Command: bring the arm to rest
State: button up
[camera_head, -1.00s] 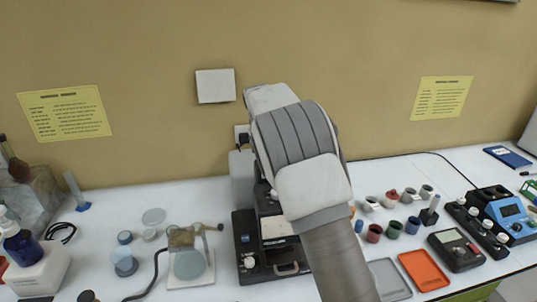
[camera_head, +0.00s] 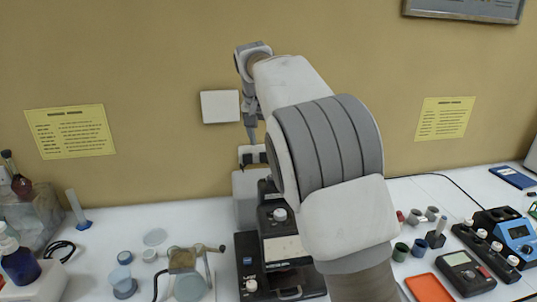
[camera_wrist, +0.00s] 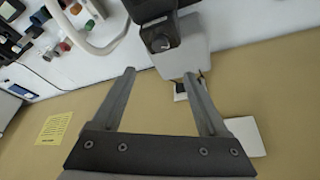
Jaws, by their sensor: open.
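My arm rises from the bottom right of the head view and bends over the bench, with its wrist high in front of the wall. My gripper (camera_wrist: 158,75) shows in the wrist view with its two fingers spread wide and nothing between them. In the head view only part of the gripper end shows, pointing down just above the grey and black instrument (camera_head: 250,190). The instrument also shows in the wrist view (camera_wrist: 185,50), beyond the fingertips. I cannot tell the exact gap between them.
A hand-cranked device (camera_head: 183,262) and a blue bottle (camera_head: 20,266) stand on the left. Small cups, an orange tray (camera_head: 428,289), a grey meter (camera_head: 465,272) and a blue device (camera_head: 517,232) stand on the right. A white wall box (camera_head: 220,106) is near my wrist.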

jog(key=shift+v, duration=0.9)
jog(key=s+d+r+n+y, duration=0.15)
jog(key=s+d+r, duration=0.25)
jog(key=s+d, duration=1)
jog(key=s+d+f+n, duration=0.1)
jog(key=s+f, duration=0.4)
jog(key=s, duration=0.7)
jog(key=s+d+f+t, duration=0.1)
jog(key=s+f, duration=0.4)
jog(key=s, duration=0.7)
jog(key=shift+n, duration=0.35)
jog(key=shift+d+f, duration=0.1)
jog(key=shift+f, duration=0.1)
